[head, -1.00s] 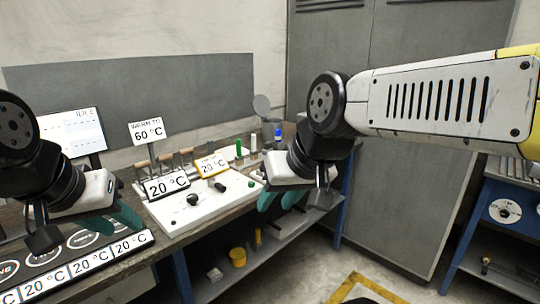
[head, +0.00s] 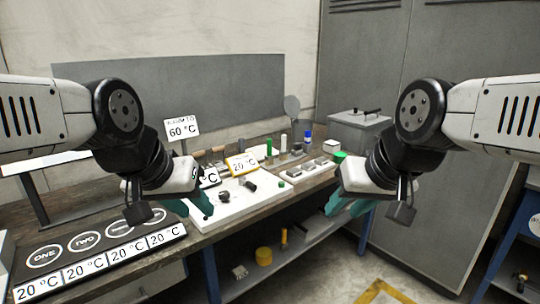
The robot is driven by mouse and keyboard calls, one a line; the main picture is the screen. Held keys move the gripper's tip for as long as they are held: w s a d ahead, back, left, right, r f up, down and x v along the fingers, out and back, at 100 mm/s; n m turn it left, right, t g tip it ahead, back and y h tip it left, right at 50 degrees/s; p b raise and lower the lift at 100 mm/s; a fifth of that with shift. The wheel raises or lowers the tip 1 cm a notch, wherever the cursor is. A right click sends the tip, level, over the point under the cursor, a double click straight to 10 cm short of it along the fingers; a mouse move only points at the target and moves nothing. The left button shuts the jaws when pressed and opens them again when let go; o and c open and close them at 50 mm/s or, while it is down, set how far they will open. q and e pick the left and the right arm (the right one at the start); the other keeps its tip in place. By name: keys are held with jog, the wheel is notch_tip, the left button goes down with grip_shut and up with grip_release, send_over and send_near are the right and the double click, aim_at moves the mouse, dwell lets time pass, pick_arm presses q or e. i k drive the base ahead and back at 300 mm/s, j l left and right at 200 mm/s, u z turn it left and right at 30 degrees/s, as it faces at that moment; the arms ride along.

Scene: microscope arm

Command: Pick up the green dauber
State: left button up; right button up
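A slim green upright cylinder, which looks like the green dauber (head: 269,147), stands at the back of the bench beside a white one (head: 283,143). My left gripper (head: 189,207) is in front of the bench at the left of the white board, with its teal fingers apart and nothing between them. My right gripper (head: 349,206) hangs past the bench's front right edge, also with teal fingers apart and empty. Both are well away from the green cylinder and nearer to me.
A blue-capped bottle (head: 307,140), a green-topped item (head: 340,157) and a grey box (head: 358,125) stand to the right. Numbered pads (head: 100,245) are at left.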

aim_at(269, 158)
jog(key=i+l+z, duration=0.1)
jog(key=i+l, duration=0.15)
jog(key=i, duration=0.25)
jog(key=i+l+z, duration=0.1)
jog(key=i+l, duration=0.15)
jog(key=i, duration=0.25)
jog(key=i+l+z, duration=0.1)
jog(key=i, duration=0.45)
jog(key=l, duration=0.05)
